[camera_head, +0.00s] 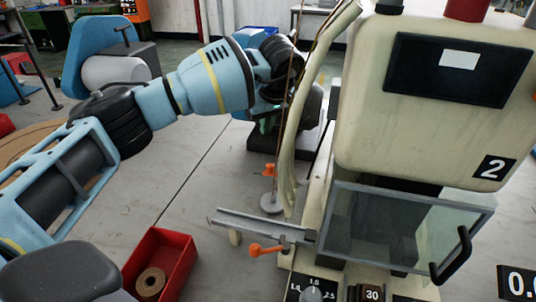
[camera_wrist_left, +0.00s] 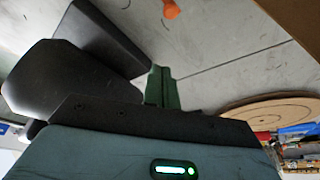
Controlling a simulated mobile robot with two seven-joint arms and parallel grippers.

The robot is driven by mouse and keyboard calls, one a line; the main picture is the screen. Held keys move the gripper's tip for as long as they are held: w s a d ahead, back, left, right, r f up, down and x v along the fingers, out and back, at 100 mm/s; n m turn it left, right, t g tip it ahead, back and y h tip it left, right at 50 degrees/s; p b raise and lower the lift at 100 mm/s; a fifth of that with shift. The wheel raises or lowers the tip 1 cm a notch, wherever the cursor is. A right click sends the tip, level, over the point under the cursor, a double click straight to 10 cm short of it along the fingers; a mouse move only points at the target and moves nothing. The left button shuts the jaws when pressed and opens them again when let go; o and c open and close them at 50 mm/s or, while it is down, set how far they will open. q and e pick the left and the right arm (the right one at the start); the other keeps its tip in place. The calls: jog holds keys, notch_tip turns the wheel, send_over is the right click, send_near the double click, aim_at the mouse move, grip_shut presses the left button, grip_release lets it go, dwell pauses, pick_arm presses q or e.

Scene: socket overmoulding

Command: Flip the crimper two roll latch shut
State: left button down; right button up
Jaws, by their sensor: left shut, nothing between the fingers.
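Crimper two (camera_head: 430,120) is the cream machine marked 2 at the right of the head view. A small orange part (camera_head: 269,170) sits on a thin upright rod left of its curved arm. An orange lever (camera_head: 267,249) sticks out below the metal rail. I cannot tell which is the roll latch. My left gripper (camera_head: 265,126) is partly hidden by my wrist and the machine's curved arm, above and behind the upper orange part. Its green fingers (camera_wrist_left: 162,88) are together and empty in the left wrist view. An orange tip (camera_wrist_left: 171,8) shows beyond them, apart.
A clear guard (camera_head: 390,230) with a black handle covers the crimper's front. A metal rail (camera_head: 265,224) juts left from it. A red bin (camera_head: 170,262) holding a brown roll stands at the lower left. Grey bench surface between bin and rail is clear.

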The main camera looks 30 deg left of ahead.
aim_at(272, 170)
pick_arm(q)
notch_tip(272, 170, down, 10)
jog(key=shift+s+d+r+p, duration=0.2)
jog(key=shift+d+r+p, duration=0.05)
jog(key=shift+p, duration=0.1)
dwell(0.5)
dwell(0.4)
